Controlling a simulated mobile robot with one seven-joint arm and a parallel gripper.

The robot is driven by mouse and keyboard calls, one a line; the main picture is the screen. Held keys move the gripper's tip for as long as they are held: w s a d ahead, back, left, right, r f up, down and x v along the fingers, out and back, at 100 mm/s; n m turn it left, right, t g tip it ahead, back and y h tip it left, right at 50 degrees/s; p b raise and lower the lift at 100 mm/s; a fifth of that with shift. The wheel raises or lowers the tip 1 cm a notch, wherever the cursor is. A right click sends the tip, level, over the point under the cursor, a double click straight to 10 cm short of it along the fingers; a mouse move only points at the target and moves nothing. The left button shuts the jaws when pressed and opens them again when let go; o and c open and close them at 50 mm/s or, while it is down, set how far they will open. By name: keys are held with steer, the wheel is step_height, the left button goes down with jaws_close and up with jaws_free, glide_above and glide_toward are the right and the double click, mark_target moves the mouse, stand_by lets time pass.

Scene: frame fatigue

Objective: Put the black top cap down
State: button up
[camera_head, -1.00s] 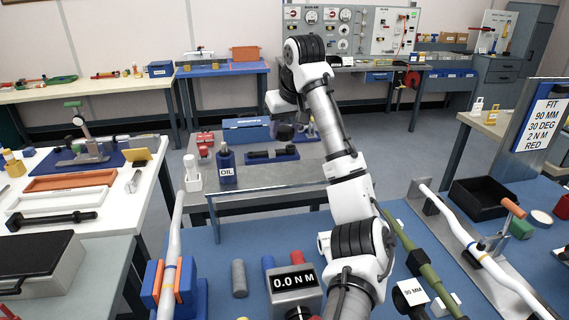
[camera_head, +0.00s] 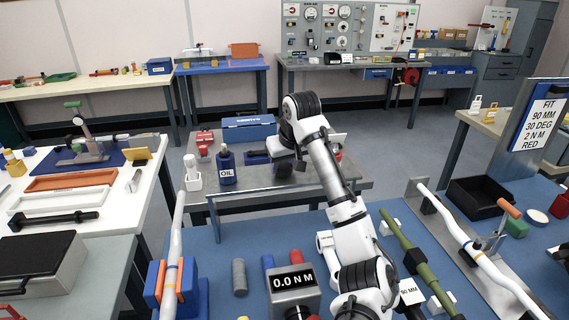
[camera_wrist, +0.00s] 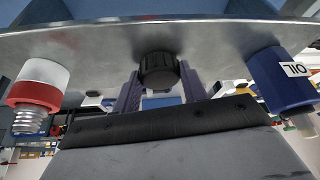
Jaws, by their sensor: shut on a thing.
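My gripper (camera_wrist: 160,88) has its two dark purple-grey fingers on either side of the black top cap (camera_wrist: 158,70), a round ribbed knob, and is shut on it. In the wrist view the cap appears against the grey metal bench top (camera_wrist: 95,45); I cannot tell whether it touches. In the head view my gripper (camera_head: 286,158) is low over the middle bench (camera_head: 240,196), to the right of the blue oil bottle (camera_head: 227,170). A dark round shape at its lower end looks like the cap, partly hidden by my wrist.
The oil bottle also shows in the wrist view (camera_wrist: 277,82). A white-and-red threaded part (camera_wrist: 38,85) stands on the other side. A blue tray (camera_head: 256,157) lies just left of my gripper, and a blue box (camera_head: 248,129) behind. The bench's front strip is clear.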

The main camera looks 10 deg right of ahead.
steer(key=shift+f, duration=0.15)
steer(key=o, duration=1)
steer(key=shift+c, duration=0.2)
steer(key=b+v, duration=0.1)
steer(key=v, duration=1.1)
steer(key=shift+b, duration=0.3)
